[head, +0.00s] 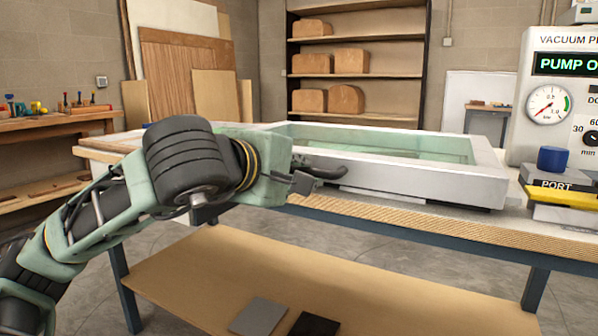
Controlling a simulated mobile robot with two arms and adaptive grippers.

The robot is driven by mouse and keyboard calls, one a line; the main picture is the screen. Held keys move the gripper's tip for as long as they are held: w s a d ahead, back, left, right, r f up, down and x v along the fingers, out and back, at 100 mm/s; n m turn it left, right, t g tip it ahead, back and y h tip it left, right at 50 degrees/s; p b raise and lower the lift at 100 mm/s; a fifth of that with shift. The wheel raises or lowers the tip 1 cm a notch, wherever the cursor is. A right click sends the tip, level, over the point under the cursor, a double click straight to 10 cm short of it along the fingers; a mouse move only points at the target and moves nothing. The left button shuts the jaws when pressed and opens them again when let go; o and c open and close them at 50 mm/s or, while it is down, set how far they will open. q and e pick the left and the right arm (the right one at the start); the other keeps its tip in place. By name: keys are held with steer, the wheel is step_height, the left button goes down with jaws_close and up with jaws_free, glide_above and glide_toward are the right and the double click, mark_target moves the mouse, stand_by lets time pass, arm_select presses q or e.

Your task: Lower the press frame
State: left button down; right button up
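The press frame (420,182) is a wide pale rectangular frame with a greenish see-through sheet (380,141) across it. It looks level, low over the workbench top (430,225); a pale strip and dark patches show beneath its front edge. I cannot tell whether it rests fully down. A black handle (328,172) sticks out at the frame's front left. My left gripper (303,174) is at this handle, with its grey fingers beside the handle's left end. Whether they are closed around it is unclear. My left arm hides the frame's left front corner. My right gripper is out of view.
The vacuum pump unit (535,118) stands at the right, its display partly cut off. A blue cap (553,159) sits by the label PORT, above a yellow bar (562,194). A lower shelf (250,262) holds grey and black plates. Shelving with wooden forms (312,64) stands behind.

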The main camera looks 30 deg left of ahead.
arm_select(q)
steer(key=shift+d+f, duration=0.15)
steer(key=shift+f, duration=0.7)
steer(key=c, duration=1.8)
jaws_free()
steer(key=shift+s, duration=0.25)
steer(key=shift+r, duration=0.15)
steer(key=shift+w+r, duration=0.1)
steer(key=shift+r, duration=0.1)
steer(key=v, duration=1.2)
steer(key=shift+w+r, duration=0.1)
